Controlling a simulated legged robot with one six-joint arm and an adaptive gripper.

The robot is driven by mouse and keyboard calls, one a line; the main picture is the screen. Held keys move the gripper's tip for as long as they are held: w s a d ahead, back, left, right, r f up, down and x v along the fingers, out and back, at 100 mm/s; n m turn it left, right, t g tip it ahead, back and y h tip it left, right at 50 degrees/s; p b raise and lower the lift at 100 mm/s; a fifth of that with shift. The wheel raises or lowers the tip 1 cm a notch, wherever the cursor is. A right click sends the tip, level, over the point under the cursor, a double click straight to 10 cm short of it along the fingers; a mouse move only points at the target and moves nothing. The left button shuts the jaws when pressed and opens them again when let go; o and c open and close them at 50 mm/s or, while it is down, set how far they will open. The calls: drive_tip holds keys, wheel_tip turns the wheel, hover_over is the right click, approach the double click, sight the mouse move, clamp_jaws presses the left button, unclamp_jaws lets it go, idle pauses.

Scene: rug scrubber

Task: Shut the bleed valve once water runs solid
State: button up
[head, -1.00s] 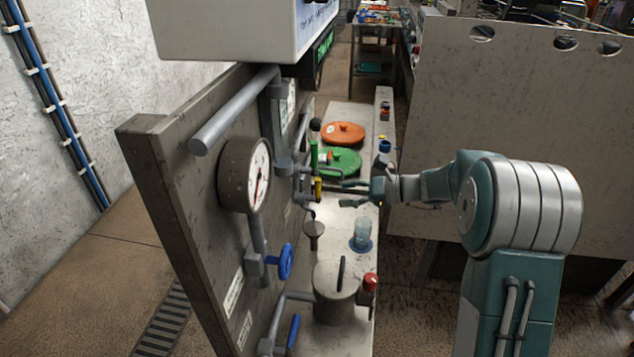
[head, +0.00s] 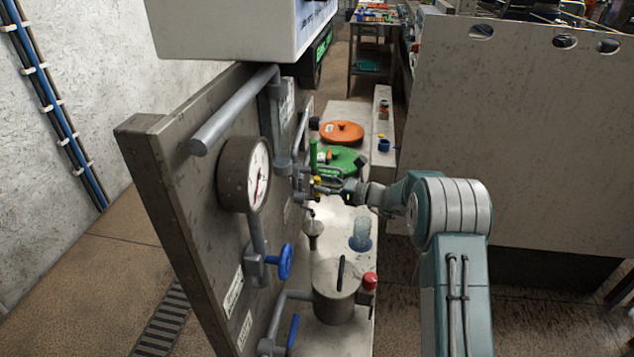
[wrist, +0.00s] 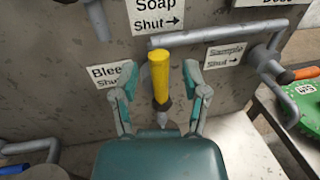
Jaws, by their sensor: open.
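A yellow valve handle (wrist: 160,75) stands between the two fingers of my gripper (wrist: 161,84) in the wrist view, with a gap on each side. The gripper is open. A "Bleed Shut" label (wrist: 108,75) is on the panel to the left, partly covered by the left finger. In the head view my gripper (head: 328,184) is at the yellow handle (head: 317,186), whose lower part is hard to make out. Below it, a pale streak, perhaps water, shows between a thin spout (head: 303,207) and a funnel cup (head: 313,230).
The panel (head: 185,190) carries a gauge (head: 257,175) and blue valve handles (head: 285,262). A "Soap" label (wrist: 155,15) and a "Sample" label (wrist: 225,55) are close by. A glass (head: 361,233), a lidded pot (head: 336,295) and green (head: 345,160) and orange lids (head: 341,132) stand on the bench.

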drive_tip(key=shift+x, duration=1.05)
clamp_jaws()
